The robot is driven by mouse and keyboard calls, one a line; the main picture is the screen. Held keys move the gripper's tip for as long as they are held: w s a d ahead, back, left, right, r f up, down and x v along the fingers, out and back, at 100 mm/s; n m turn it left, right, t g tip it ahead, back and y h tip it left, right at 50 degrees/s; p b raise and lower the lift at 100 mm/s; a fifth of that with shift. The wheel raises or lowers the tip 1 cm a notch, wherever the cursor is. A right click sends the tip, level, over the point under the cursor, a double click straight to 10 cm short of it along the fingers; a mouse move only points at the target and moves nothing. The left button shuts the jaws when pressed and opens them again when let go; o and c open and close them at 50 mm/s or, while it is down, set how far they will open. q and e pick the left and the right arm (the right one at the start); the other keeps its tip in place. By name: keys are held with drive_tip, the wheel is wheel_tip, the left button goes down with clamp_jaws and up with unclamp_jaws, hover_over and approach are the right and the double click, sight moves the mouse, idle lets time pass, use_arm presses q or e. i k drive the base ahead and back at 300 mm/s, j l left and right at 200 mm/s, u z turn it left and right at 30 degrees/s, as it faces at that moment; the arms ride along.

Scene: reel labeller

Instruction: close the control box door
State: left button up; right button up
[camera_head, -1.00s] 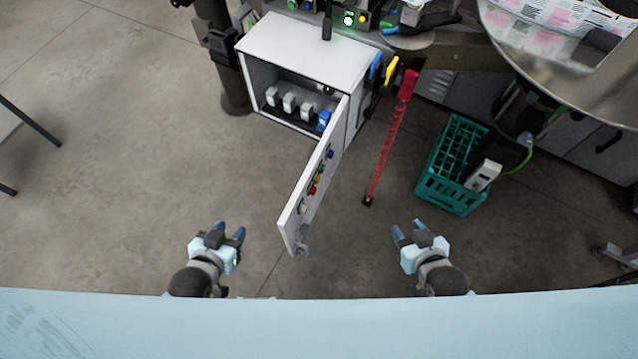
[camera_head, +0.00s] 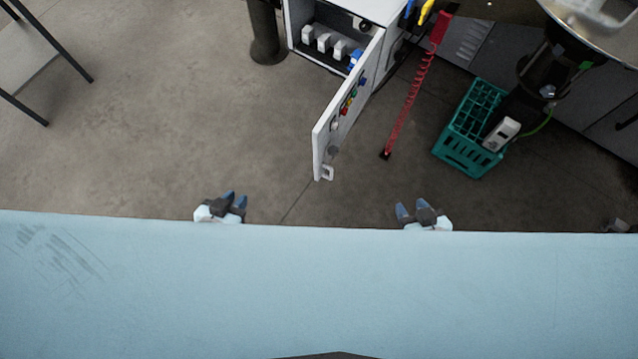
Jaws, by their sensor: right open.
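The white control box (camera_head: 300,20) stands at the top middle, with switches visible inside. Its door (camera_head: 345,110) is wide open and swung out toward me, with coloured buttons on its face and a handle (camera_head: 326,173) at its near end. My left gripper (camera_head: 235,197) is open and empty, to the left of and nearer than the door's handle. My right gripper (camera_head: 413,208) is open and empty, to the right of and nearer than the handle. Neither gripper touches the door.
A green crate (camera_head: 466,160) with a white device stands on the floor at right. A red coiled hose (camera_head: 412,98) hangs right of the door. A table or stool frame (camera_head: 60,45) is at upper left. The floor left of the door is clear.

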sight(351, 94)
drive_tip(key=k+j, duration=0.25)
drive_tip(key=k, duration=0.25)
drive_tip(key=k+j+u, duration=0.15)
drive_tip(key=k+j, duration=0.15)
drive_tip(key=k, duration=0.15)
